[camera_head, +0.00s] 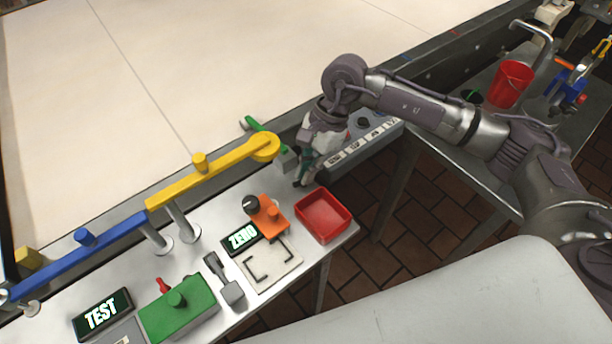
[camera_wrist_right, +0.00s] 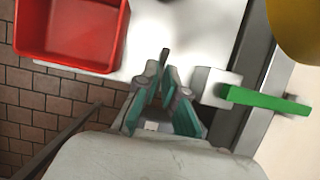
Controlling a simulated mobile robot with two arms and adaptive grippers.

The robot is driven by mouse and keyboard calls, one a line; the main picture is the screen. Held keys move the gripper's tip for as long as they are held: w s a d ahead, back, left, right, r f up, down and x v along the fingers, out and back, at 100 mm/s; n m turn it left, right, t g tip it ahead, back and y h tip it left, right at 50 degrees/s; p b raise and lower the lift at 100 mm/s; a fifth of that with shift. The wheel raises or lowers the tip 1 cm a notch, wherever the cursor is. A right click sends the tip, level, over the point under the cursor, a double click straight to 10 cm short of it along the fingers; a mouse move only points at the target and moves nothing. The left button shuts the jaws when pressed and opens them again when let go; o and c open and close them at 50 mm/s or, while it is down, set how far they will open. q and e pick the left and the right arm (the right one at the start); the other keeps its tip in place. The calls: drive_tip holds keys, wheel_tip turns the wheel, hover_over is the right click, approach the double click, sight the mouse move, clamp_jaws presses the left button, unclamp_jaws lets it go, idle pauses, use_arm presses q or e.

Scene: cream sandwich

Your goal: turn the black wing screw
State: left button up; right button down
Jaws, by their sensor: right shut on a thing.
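My right gripper (camera_head: 301,174) reaches down at the far right end of the white bench, left of the red tray. In the right wrist view its teal-lined fingers (camera_wrist_right: 164,76) are closed together at the tips. A small dark piece, which looks like the black wing screw (camera_wrist_right: 166,53), sticks out between the fingertips. Its wings are mostly hidden by the fingers, and I cannot tell its turn angle. In the head view the gripper covers most of it. My left gripper is in neither view.
A red tray (camera_head: 348,223) stands close beside the gripper. A green lever (camera_wrist_right: 264,99) on a grey block is on the other side.

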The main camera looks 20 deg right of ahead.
drive_tip(key=m+b, duration=0.1)
drive_tip(key=m+t+b, duration=0.1)
drive_tip(key=m+b, duration=0.1)
drive_tip(key=shift+s+f+m, duration=0.15)
drive_tip(key=shift+f+m, duration=0.1)
drive_tip(key=shift+m, duration=0.15)
drive_tip(key=shift+s+r+m+t+b, duration=0.15)
drive_tip(key=shift+m+t+b, duration=0.75)
drive_tip(key=shift+m+b, duration=0.8)
drive_tip(key=shift+m, duration=0.3)
drive_tip(key=shift+r, duration=0.1)
drive_tip(key=c, duration=1.3)
unclamp_jaws()
drive_tip(key=shift+d+r, duration=0.1)
drive_tip(key=shift+r, duration=0.05)
drive_tip(key=v, duration=1.1)
drive_tip(key=shift+s+d+r, duration=0.15)
drive_tip(key=shift+r, duration=0.15)
